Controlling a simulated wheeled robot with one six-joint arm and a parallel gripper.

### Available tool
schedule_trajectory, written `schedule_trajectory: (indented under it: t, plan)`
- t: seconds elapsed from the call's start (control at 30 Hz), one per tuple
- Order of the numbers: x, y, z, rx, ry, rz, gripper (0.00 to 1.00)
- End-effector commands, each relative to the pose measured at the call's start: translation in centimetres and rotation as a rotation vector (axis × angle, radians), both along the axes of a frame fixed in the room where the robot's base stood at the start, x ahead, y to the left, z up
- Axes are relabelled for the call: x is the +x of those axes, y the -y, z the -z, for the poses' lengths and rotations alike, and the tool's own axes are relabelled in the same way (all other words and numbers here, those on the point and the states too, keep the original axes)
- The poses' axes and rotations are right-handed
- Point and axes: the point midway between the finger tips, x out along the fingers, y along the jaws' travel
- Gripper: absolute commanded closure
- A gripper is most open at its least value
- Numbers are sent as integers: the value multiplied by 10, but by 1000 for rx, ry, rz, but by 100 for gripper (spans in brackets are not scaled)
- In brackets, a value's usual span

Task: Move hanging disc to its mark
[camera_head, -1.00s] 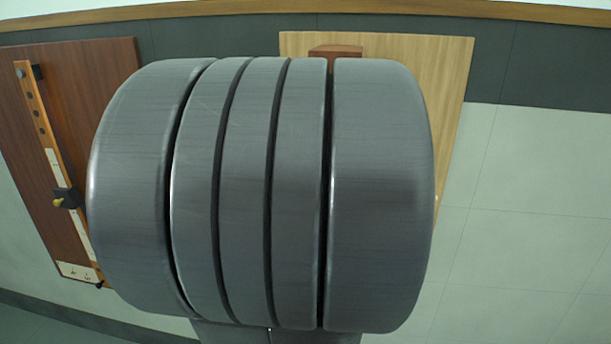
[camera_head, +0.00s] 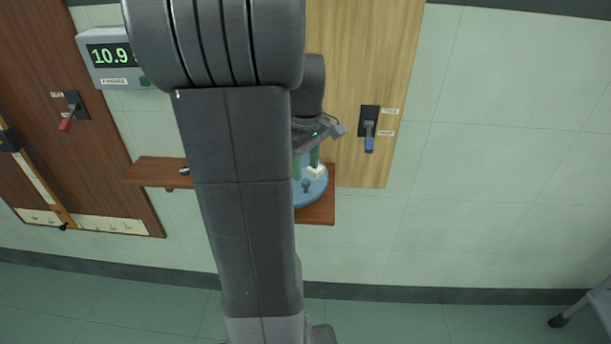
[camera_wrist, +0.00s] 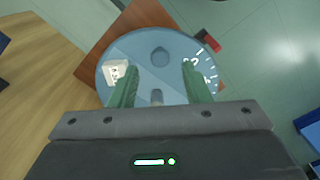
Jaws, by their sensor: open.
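A blue disc (camera_head: 318,192) is at the right part of a brown shelf (camera_head: 313,214), partly hidden by my arm in the head view. In the wrist view the disc (camera_wrist: 140,48) fills the upper middle, with a dark round knob (camera_wrist: 160,57), white scale marks along its right side and a white block (camera_wrist: 116,72) at its left. I cannot tell whether this is the hanging disc, and no mark for it is clear. My gripper (camera_wrist: 158,68) is open, its two green fingers apart over the disc's face. I cannot tell if they touch it.
A light wood panel with a blue-handled switch (camera_head: 369,135) is to the right. A display box (camera_head: 115,57), a red-handled switch (camera_head: 70,112) and a dark wood panel (camera_head: 28,100) are at left. The wall right of the light panel is clear.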

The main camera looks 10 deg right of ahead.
Motion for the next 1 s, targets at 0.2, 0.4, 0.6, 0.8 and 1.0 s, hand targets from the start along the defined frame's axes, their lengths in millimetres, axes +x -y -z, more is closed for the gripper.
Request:
schedule_trajectory:
  t: [0.2, 0.4, 0.6, 0.8, 1.0]
  plan:
    - [0, 0, 31, 0, -1, 0, 57]
    - [0, 0, 39, 0, 1, 0, 57]
    - [0, 0, 39, 0, 1, 0, 57]
    - [0, 0, 39, 0, 1, 0, 92]
    - [0, 0, 39, 0, 1, 3, 100]
